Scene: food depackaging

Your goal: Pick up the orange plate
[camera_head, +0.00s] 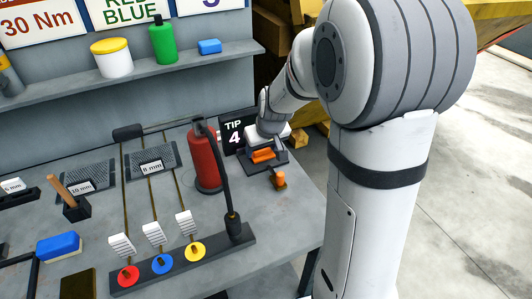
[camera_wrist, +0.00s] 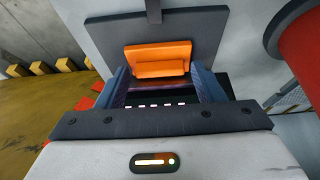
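The orange plate (camera_head: 263,155) rests on a dark holder (camera_head: 283,160) in front of the "TIP 4" sign at the right end of the bench. In the wrist view the orange plate (camera_wrist: 158,53) is just ahead of my gripper (camera_wrist: 163,76), roughly centred between its fingers. The two fingers stand apart, one toward each side of the plate. No grip on the plate shows. In the head view my gripper (camera_head: 268,138) is right above and behind the plate, and its fingertips are hard to make out.
A red cylinder (camera_head: 205,160) stands left of the plate and shows close on the right in the wrist view (camera_wrist: 303,45). A small orange peg (camera_head: 279,179) stands in front. The "TIP 4" sign (camera_head: 235,130) is close behind. Levers and a dark base (camera_head: 185,262) occupy the front.

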